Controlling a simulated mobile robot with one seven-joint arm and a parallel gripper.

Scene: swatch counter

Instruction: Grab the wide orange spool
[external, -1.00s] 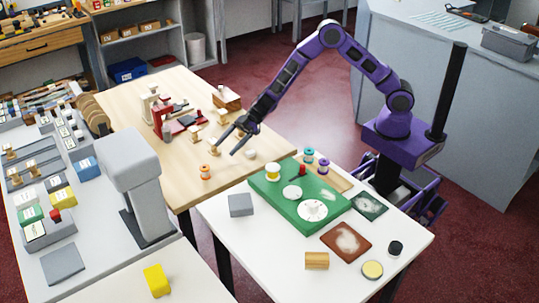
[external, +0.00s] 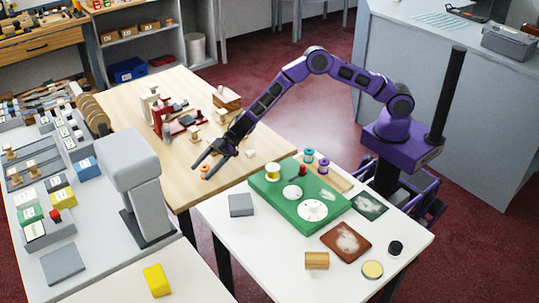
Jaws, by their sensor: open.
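The orange spool (external: 205,171) stands on the front part of the wooden table, near its edge by the white table. It is small in the view and partly covered by my gripper. My gripper (external: 203,168) is open, with its dark fingers reaching down and left over the spool. One finger is on the left side of the spool and the other on its right. I cannot tell whether the fingers touch it or how high above the table they are.
A small pale block (external: 250,154) lies right of my gripper. A red machine (external: 165,118) and several small spools stand further back on the wooden table (external: 150,90). The white table in front holds a green board (external: 270,198) and a grey block (external: 241,205).

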